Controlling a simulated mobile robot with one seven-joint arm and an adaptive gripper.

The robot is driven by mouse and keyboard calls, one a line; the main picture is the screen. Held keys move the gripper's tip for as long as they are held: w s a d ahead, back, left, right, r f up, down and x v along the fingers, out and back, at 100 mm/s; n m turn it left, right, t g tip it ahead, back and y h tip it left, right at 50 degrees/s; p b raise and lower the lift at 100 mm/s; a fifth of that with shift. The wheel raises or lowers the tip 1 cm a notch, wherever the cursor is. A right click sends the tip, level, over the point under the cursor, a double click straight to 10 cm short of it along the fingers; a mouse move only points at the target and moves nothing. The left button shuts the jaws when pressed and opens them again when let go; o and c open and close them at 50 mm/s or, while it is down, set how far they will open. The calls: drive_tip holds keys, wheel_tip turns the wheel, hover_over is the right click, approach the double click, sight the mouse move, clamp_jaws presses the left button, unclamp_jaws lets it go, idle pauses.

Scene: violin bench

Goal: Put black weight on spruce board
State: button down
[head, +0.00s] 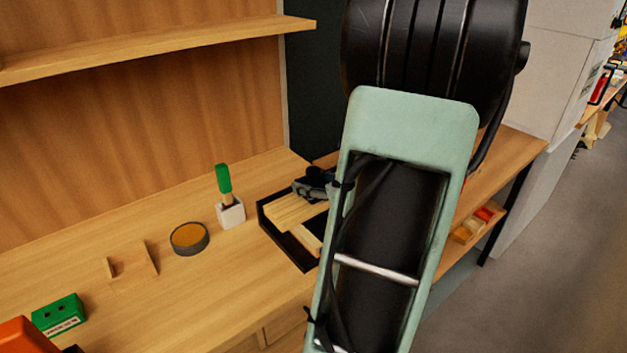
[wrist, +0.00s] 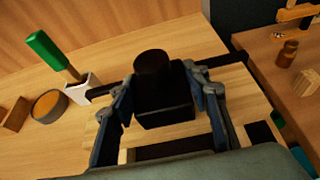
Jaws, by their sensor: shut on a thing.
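The black weight (wrist: 164,98), a dark block with a round knob on top, is between the two fingers of my gripper (wrist: 163,88) in the wrist view. My gripper is shut on its sides, and the weight looks upright. Below it is a pale board (wrist: 243,88), which looks like the spruce board, in a black-edged tray. In the head view the pale board (head: 290,211) shows at the left of my arm, with my gripper (head: 314,186) over its far part. My arm hides the rest. I cannot tell whether the weight touches the board.
A white holder (head: 231,214) with a green-handled brush (head: 223,180) and a round tin (head: 189,238) stand left of the black tray (head: 279,238). A green box (head: 58,315) is at the front left. A shelf (head: 160,48) runs above.

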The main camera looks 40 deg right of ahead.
idle(0.3)
drive_tip(key=shift+f, duration=0.15)
drive_tip(key=c, duration=1.1)
unclamp_jaws()
drive_tip(key=shift+s+r, duration=0.2)
drive_tip(key=shift+r, duration=0.05)
drive_tip(key=p+v, duration=0.1)
drive_tip(key=v, duration=1)
drive_tip(key=shift+s+a+p, duration=0.15)
drive_tip(key=shift+s+p, duration=0.15)
drive_tip(key=shift+p, duration=0.1)
